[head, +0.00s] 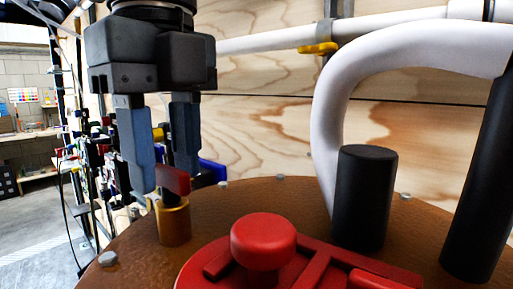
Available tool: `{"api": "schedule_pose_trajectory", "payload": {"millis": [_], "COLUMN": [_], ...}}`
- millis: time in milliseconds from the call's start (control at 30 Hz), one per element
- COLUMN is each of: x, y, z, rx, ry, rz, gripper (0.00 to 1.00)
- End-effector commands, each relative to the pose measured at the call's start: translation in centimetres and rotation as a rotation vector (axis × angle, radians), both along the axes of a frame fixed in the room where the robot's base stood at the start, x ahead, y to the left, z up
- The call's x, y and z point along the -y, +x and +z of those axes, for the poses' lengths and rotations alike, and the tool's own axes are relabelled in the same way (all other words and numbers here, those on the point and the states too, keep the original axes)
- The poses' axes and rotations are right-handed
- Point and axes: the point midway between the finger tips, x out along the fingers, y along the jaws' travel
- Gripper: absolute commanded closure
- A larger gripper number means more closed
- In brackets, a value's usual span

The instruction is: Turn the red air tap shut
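The red air tap is a small red handle (173,180) on a brass-coloured body (174,222), standing upright near the left edge of the brown tank top. My gripper (166,186) points down over the tap from above. Its two blue-grey fingers are apart with a visible gap between them. The fingertips reach down to about the handle's height, one to its left and one behind its right part. The handle covers part of the right finger. I cannot see whether either finger touches it.
A large red knob (263,240) on a red raised cover stands right of the tap. A black cylinder (365,195), a black post (485,175) and a thick white pipe (335,105) are further right. A yellow-handled valve (318,48) sits on the plywood wall's pipe. Bolts ring the brown tank top (125,255).

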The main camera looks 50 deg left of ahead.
Motion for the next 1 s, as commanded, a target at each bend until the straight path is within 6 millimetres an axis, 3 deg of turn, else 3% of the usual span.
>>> {"api": "schedule_pose_trajectory", "payload": {"millis": [167, 400, 600, 1000], "x": [0.0, -0.1, 0.0, 0.0], "y": [0.0, 0.0, 0.0, 0.0], "z": [1.2, 5.1, 7.3, 7.8], "rx": [0.001, 0.002, 0.001, 0.0], "ry": [0.001, 0.002, 0.0, 0.0], "rz": [0.0, -0.001, -0.002, 0.0], "gripper": [0.62, 0.62, 0.62, 0.62]}}
